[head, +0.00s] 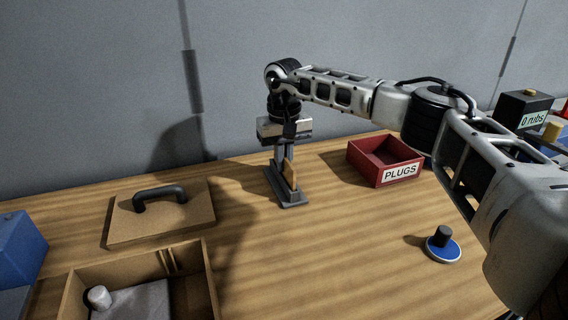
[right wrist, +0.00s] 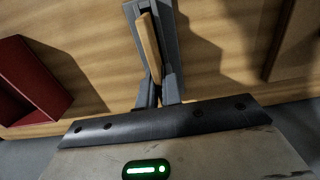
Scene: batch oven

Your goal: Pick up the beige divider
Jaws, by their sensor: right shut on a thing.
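The beige divider (head: 289,174) is a thin flat piece standing upright in a grey stand (head: 291,200) on the wooden table. It also shows in the right wrist view (right wrist: 149,45), edge on, with the grey stand (right wrist: 173,40) around it. My right gripper (head: 287,160) points straight down over the stand and is shut on the divider's upper part. In the right wrist view its fingers (right wrist: 160,92) meet the near end of the divider. The divider's foot is inside the stand. My left gripper is not in view.
A red bin marked PLUGS (head: 362,166) stands right of the stand. An open beige box (head: 210,284) with slots is at front left, behind it a lid (head: 125,230) with a black handle (head: 160,194). A blue disc with a black knob (head: 442,251) lies at right. The middle front is clear.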

